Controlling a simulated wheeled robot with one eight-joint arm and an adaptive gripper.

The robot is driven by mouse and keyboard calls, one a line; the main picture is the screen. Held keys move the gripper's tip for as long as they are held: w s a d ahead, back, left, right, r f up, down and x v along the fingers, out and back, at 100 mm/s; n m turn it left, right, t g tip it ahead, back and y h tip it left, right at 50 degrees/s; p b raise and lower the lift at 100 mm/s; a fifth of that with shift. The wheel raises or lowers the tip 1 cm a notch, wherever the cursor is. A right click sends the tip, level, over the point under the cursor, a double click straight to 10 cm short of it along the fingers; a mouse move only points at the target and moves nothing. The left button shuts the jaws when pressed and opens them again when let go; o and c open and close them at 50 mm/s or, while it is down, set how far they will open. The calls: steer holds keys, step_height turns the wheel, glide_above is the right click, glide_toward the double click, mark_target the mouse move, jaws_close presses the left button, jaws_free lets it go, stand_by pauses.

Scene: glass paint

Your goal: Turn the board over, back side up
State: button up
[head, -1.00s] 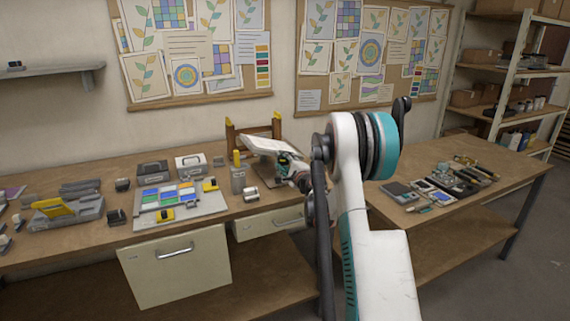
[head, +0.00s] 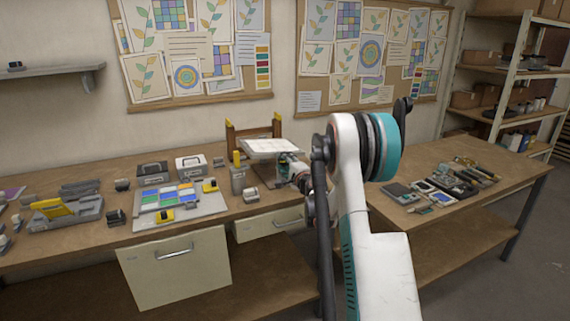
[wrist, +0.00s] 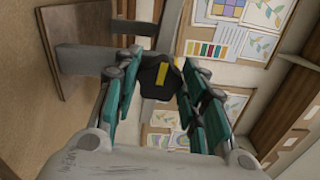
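The board (head: 270,147) is a pale, flat panel with faint lines on its upper face. In the head view it lies nearly level in front of a brown wooden stand (head: 230,137) with yellow-topped posts. My gripper (head: 287,159) is at the board's right front edge. In the wrist view my gripper (wrist: 158,80) has its teal fingers on both sides of a dark block with a yellow stripe (wrist: 162,76), apparently the board's grip. A grey slab (wrist: 85,58) seen edge-on runs left from it. The board's underside is hidden.
A tray of coloured tiles (head: 190,212) lies further left. The right table (head: 480,215) holds several tools. Pinboards hang on the wall behind.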

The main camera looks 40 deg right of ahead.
steer(key=o, duration=0.3)
steer(key=v, duration=1.2)
